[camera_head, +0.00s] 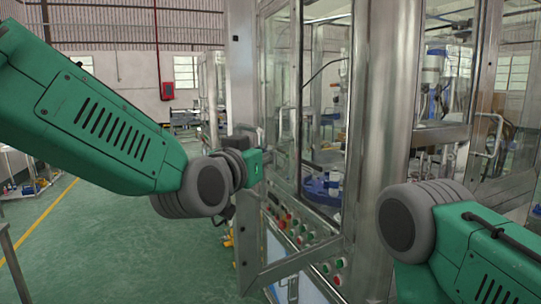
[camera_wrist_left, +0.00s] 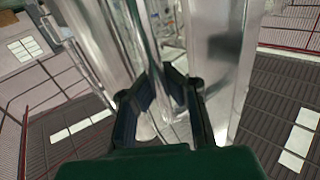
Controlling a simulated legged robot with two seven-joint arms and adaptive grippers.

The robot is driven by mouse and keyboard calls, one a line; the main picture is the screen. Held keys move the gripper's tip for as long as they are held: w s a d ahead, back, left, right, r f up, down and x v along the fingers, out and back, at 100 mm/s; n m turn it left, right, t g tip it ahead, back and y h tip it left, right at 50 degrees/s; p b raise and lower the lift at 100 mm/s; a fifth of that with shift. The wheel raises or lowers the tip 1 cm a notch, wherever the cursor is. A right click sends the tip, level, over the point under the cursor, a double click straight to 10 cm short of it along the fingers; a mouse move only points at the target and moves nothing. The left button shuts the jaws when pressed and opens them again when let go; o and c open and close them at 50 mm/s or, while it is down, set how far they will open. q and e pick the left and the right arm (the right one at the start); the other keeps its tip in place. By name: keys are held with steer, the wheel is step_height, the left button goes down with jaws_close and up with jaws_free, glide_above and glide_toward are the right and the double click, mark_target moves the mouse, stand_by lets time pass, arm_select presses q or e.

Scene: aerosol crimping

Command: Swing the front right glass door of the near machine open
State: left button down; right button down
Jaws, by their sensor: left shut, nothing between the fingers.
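The near machine (camera_head: 385,100) has a metal frame with tall glass panels. Its right-hand front glass door (camera_head: 326,75) stands behind a thick metal post from my view; I cannot tell whether it is slightly ajar. A narrower glass panel (camera_head: 279,60) is to its left. My left gripper (camera_head: 268,160) is at the machine's left front edge, beside the glass. In the left wrist view, its dark fingers (camera_wrist_left: 164,72) converge at the tips in front of shiny metal frame parts and hold nothing. Contact with the frame is unclear. My right gripper is out of sight; only its arm shows.
A panel of red and green buttons (camera_head: 298,230) sits below the glass. Blue machine parts (camera_head: 322,187) are inside. Green floor (camera_head: 130,240) lies open at the left, with a yellow line. My right arm is close to the machine's right post.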

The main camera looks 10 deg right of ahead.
arm_select(q)
steer(key=c, duration=1.8)
jaws_free()
steer(key=shift+a+f, duration=0.1)
steer(key=shift+a, duration=0.15)
steer(key=shift+o, duration=1.1)
steer(key=shift+s+a, duration=0.15)
steer(key=shift+a, duration=0.05)
steer(key=a+v, duration=0.1)
steer(key=v, duration=1.1)
steer(key=shift+a, duration=0.25)
